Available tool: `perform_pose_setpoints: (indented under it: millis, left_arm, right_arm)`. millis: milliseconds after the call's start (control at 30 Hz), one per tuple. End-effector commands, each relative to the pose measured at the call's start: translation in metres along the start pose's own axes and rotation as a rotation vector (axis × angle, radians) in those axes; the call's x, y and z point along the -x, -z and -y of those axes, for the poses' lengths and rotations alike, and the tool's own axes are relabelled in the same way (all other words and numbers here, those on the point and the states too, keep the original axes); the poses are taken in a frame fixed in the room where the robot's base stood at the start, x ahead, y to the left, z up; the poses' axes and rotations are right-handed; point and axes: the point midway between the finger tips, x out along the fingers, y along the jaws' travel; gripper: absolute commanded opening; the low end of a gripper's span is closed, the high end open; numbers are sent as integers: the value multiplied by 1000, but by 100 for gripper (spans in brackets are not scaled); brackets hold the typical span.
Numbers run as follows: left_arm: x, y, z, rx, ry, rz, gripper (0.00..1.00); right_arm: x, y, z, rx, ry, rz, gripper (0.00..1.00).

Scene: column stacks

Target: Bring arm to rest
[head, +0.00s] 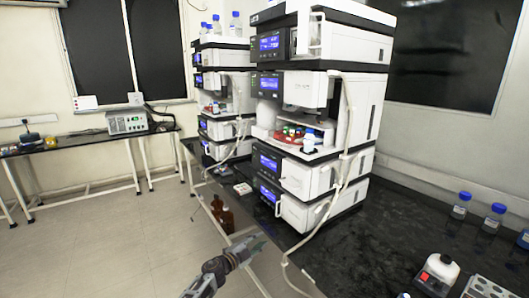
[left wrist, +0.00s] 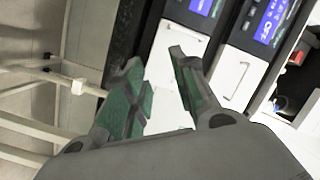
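My left gripper (head: 247,247) reaches in from the bottom of the head view, low at the front edge of the black bench. In the left wrist view its two green-padded fingers (left wrist: 162,82) are spread apart with nothing between them. Beyond the fingers stand the white drawer fronts (left wrist: 238,75) of the instrument stack. The nearer stack (head: 325,120) stands on the bench, behind and above the gripper in the head view. The gripper appears apart from it. My right gripper shows in neither view.
The black bench (head: 390,230) holds blue-capped bottles (head: 458,207) and a white device with a red button (head: 437,272) at right. A pale tube hangs down the stack's front. Open floor (head: 110,240) lies at left.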

Motion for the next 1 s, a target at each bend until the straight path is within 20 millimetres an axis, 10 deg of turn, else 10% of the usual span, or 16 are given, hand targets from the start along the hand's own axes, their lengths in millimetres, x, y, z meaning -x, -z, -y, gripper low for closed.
perform_pose_setpoints:
  millis: [500, 1000]
  left_arm:
    - [118, -138, -161, 349, 0, 381, 27]
    - [271, -211, -317, 608, -47, 747, 27]
  right_arm:
    - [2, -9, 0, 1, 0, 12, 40]
    - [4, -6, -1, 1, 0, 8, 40]
